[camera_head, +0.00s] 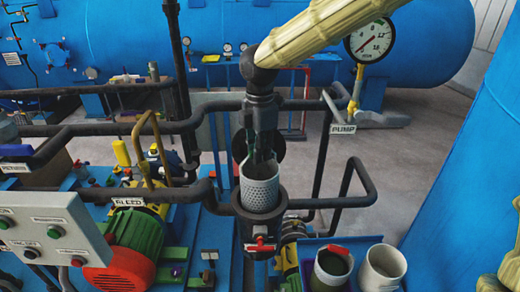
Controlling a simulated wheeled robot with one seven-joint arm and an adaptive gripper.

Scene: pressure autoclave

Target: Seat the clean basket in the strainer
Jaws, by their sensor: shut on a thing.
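The pale grey perforated basket (259,193) hangs upright below my gripper (262,158). The dark gripper points down and is shut on the basket's upper part; the exact grip point is hard to make out. The dark strainer body (257,233) stands directly below, on the pipe line. The basket's lower end appears to be within the strainer's round mouth, with most of its wall still showing above the rim. Whether it touches the bottom is hidden. A dark round disc (272,150), perhaps the strainer's lid, stands behind the gripper.
A blue tray at the lower right holds a dark-filled container (331,266) and a pale container (382,266). Black pipes run left and right of the strainer. A yellow BLEED handle (146,146), a PUMP handle (342,117) and a control box (55,232) stand nearby.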

